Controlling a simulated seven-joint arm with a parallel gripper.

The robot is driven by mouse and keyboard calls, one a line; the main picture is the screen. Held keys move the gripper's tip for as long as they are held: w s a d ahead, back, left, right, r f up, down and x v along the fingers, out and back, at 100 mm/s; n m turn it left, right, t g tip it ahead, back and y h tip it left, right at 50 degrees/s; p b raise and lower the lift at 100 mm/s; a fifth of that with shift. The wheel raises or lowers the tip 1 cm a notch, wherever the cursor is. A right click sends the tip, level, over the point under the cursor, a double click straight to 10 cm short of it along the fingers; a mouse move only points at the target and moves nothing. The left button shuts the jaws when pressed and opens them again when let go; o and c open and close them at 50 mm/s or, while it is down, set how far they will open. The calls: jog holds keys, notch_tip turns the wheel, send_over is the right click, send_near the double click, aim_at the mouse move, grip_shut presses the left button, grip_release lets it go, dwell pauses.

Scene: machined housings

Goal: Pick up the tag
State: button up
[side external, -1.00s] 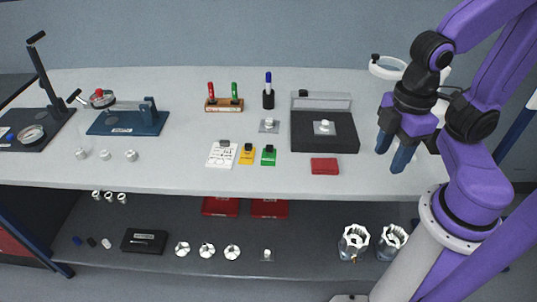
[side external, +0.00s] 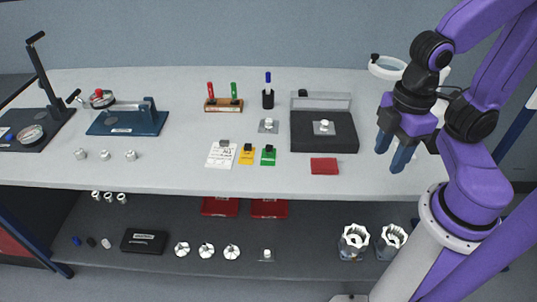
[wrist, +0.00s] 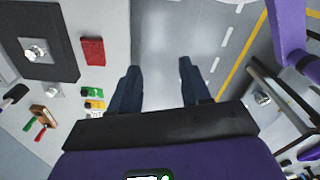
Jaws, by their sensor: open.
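A white tag (side external: 221,155) with printed text and a dark clip at its top lies on the bench, left of centre. A small yellow tag (side external: 246,156) and a small green tag (side external: 268,157), each with a black knob or clip, lie just right of it. In the wrist view the green tag (wrist: 93,91) and yellow tag (wrist: 94,104) show at the left. My gripper (side external: 392,150) is open and empty above the bench's right part, well right of the tags. In the wrist view its fingers (wrist: 158,70) are spread with nothing between them.
Behind the tags stand a wooden holder (side external: 223,106) with red and green pens and a blue-capped marker (side external: 268,92). A toggle-clamp fixture (side external: 130,120) is at left.

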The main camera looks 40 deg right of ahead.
jog(key=shift+o, duration=0.6)
